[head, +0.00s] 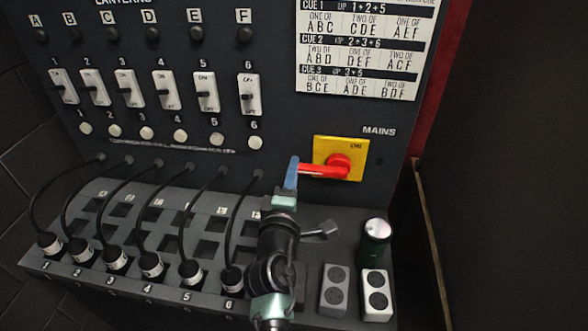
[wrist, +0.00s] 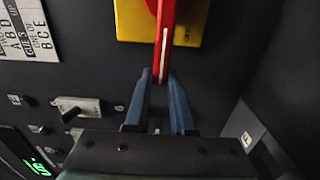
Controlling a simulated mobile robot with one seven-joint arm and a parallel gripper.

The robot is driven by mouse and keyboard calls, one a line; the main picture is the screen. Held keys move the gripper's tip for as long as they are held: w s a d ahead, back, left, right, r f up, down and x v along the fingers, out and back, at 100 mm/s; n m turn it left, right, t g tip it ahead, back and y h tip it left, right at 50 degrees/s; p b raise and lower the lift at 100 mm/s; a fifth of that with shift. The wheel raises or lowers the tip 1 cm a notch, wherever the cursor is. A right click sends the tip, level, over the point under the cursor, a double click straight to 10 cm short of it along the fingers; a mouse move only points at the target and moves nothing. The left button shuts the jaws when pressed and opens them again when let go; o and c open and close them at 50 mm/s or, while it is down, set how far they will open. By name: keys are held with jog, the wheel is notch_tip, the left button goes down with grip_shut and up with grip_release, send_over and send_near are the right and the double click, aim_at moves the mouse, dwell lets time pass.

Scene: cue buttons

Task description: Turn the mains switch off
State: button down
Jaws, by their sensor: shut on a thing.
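The mains switch is a red rotary handle (head: 340,167) on a yellow plate (head: 324,146), at the right of the dark panel in the head view. Its handle points left, roughly level, from the round hub. My gripper (head: 293,172) is at the left end of the handle, with its blue fingers around it. In the wrist view the red handle (wrist: 165,45) runs down from the yellow plate (wrist: 190,22) between the two blue fingers of my gripper (wrist: 160,92), which are shut on its end. Lettering on the plate is too small to read surely.
Several white rocker switches (head: 165,91) line the panel at left. Black cables with plugs (head: 116,259) stand on the sloped desk below. A dark green cylinder (head: 374,246) with a silver top and two socket blocks (head: 377,294) are at right. A cue card (head: 360,52) hangs above.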

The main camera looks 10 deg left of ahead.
jog(key=shift+f, duration=0.15)
dwell(0.3)
jog(key=c, duration=0.8)
grip_release()
jog(key=shift+o, duration=0.2)
jog(key=shift+s, duration=0.15)
jog(key=s, duration=1.2)
jog(key=shift+s, duration=0.35)
